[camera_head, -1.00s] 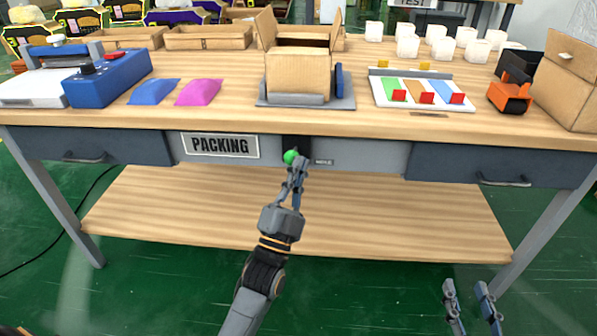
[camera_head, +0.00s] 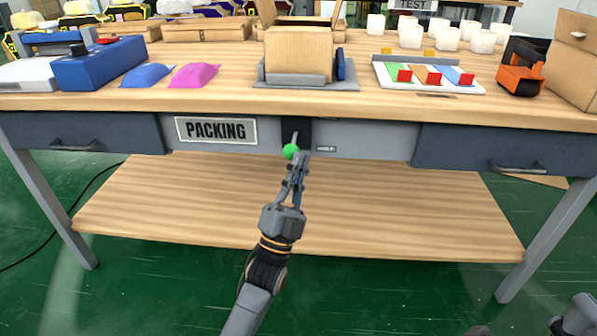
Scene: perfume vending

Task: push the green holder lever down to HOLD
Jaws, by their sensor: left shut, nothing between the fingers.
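The green holder lever (camera_head: 290,151) is a small green knob on a dark slotted plate in the front panel of the packing table (camera_head: 369,139). A small label (camera_head: 326,149) sits on the panel to its right; I cannot read it clearly. My left gripper (camera_head: 300,158) is shut and empty. Its fingertips are just right of and slightly below the knob; I cannot tell whether they touch it. An open cardboard box (camera_head: 299,55) stands in a grey holder (camera_head: 304,84) on the table above the lever. My right gripper's fingers are out of view; only part of that arm shows at bottom right.
A PACKING sign (camera_head: 216,130) is left of the lever. Drawers with handles flank the panel. A lower wooden shelf (camera_head: 400,215) lies below. On the tabletop are a blue device (camera_head: 98,65), blue and pink pouches, coloured strips and an orange tape dispenser (camera_head: 520,72).

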